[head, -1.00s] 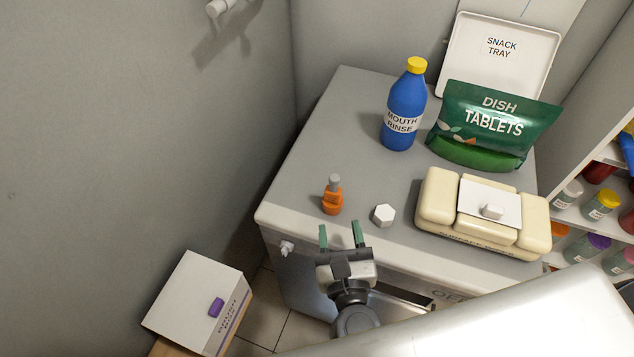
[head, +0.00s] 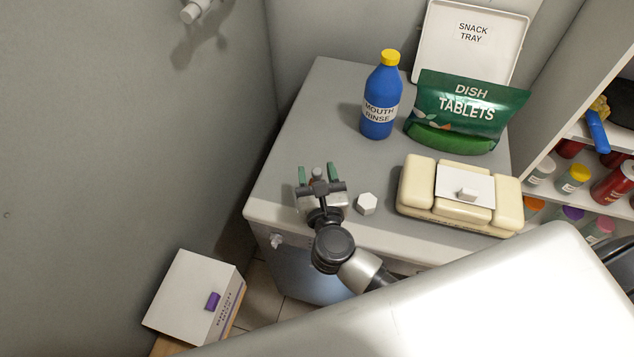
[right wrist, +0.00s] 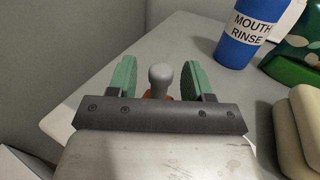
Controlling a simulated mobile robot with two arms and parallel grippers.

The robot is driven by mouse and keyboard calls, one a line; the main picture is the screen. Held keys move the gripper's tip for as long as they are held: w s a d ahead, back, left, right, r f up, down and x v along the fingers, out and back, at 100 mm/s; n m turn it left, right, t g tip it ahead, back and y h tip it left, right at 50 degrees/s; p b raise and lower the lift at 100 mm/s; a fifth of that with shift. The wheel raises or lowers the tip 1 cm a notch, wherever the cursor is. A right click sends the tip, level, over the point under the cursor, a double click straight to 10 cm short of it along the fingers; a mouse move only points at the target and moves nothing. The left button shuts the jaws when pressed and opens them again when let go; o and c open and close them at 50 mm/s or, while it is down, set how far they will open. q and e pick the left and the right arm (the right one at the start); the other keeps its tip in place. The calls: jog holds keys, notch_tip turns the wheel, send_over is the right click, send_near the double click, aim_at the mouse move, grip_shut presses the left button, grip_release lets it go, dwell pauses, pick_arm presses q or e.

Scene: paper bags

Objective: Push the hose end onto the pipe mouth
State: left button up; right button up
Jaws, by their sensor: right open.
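An orange fitting with a grey rounded top (head: 317,172) stands upright on the grey counter (head: 290,150), near its front left corner. My right gripper (head: 318,168) is open, with one green finger on each side of the fitting. In the right wrist view the grey top (right wrist: 160,77) is between the fingers, with a gap on both sides; the orange body is mostly hidden behind the gripper. A whitish pipe stub (head: 192,12) sticks out of the left wall; I cannot tell whether it is the pipe mouth. I cannot make out a hose. My left gripper is out of view.
A white hexagonal piece (head: 366,204) is close to the right of the gripper. A cream case (head: 415,185), a blue mouth rinse bottle (head: 380,105) and a green tablets bag (head: 465,110) stand further right and back. A small spigot (head: 277,241) juts from the counter front.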

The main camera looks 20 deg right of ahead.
jog(key=c, duration=0.9)
grip_shut()
jog(key=shift+r, duration=0.1)
